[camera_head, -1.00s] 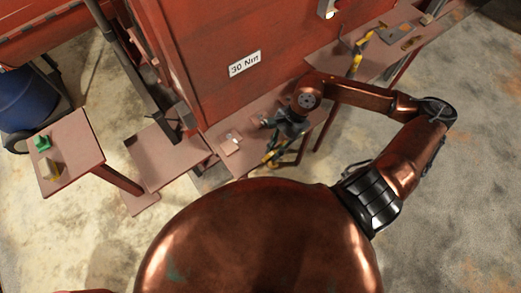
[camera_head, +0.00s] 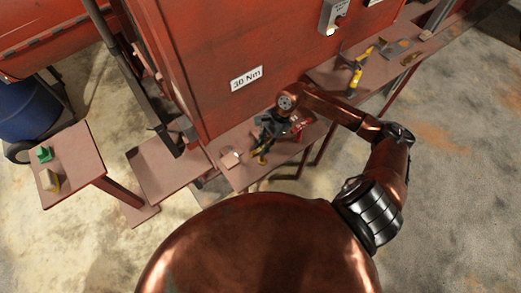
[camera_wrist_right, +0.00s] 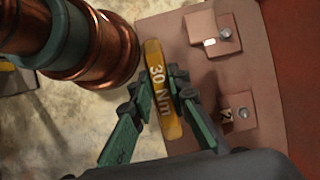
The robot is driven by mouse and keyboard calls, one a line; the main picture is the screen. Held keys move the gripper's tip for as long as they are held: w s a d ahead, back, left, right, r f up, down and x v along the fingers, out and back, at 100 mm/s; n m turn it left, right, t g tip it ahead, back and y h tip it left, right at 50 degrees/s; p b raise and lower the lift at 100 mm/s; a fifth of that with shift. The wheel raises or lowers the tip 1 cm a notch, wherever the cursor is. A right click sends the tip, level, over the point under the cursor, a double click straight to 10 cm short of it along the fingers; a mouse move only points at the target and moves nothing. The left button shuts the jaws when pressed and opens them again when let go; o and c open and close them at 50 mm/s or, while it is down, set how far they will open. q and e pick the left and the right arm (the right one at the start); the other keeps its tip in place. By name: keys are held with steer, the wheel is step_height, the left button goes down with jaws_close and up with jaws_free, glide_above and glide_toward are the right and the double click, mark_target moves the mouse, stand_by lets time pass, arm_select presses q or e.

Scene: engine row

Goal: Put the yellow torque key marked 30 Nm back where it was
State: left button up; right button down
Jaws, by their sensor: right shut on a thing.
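The yellow torque key marked 30 Nm (camera_wrist_right: 163,92) is between the green fingers of my right gripper (camera_wrist_right: 162,84), its marking facing the wrist camera. In the head view my right gripper (camera_head: 267,143) is over the low shelf (camera_head: 240,177) below the 30 Nm sign (camera_head: 246,78), with the yellow key (camera_head: 261,157) showing under it. The wrist view shows two square plates with round pegs on the shelf, an upper plate (camera_wrist_right: 205,35) and a lower plate (camera_wrist_right: 247,100), both right of the key. Whether the key touches the shelf is unclear. My left gripper is out of view.
A yellow-handled tool (camera_head: 355,78) and other small items are on the right shelf (camera_head: 340,76). A small table (camera_head: 75,150) at the left holds a green object (camera_head: 43,154) and a yellowish one (camera_head: 50,181). The red cabinet (camera_head: 215,45) rises behind the low shelf.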

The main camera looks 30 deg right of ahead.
steer(key=shift+w+f, duration=0.55)
steer(key=shift+f, duration=1.5)
steer(key=shift+f, duration=0.15)
steer(key=c, duration=1.8)
jaws_free()
steer(key=shift+c, duration=0.2)
steer(key=v, duration=1.2)
